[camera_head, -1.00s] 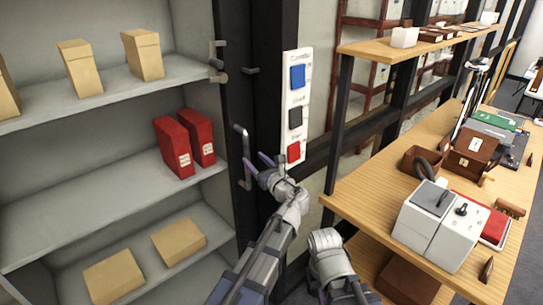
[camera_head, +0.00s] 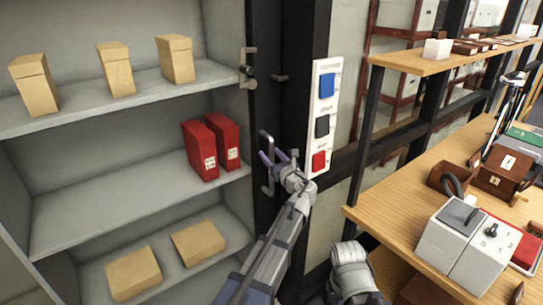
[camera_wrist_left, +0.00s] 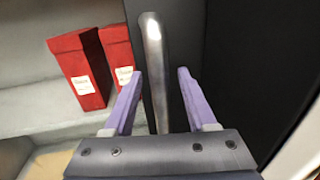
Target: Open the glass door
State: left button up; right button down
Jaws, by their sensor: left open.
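The glass door's metal handle (camera_head: 266,163) is a vertical bar on the dark door frame (camera_head: 265,100), right of the shelves. In the left wrist view the handle (camera_wrist_left: 155,75) stands upright between the two purple fingers of my left gripper (camera_wrist_left: 158,85). My left gripper (camera_head: 277,158) is open around the bar, with a gap on both sides, wider on the right. The glass itself is hard to make out. My right arm shows low in the head view, but its gripper's fingers are not visible.
Red boxes (camera_head: 200,150) and tan boxes (camera_head: 116,68) stand on the grey shelves (camera_head: 100,205) at left. A control panel (camera_head: 323,118) with blue, black and red buttons is right of the handle. A wooden bench (camera_head: 395,222) holding several items lies at right.

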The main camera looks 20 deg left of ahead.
pick_arm(q)
grip_shut()
dwell(0.4)
dwell(1.0)
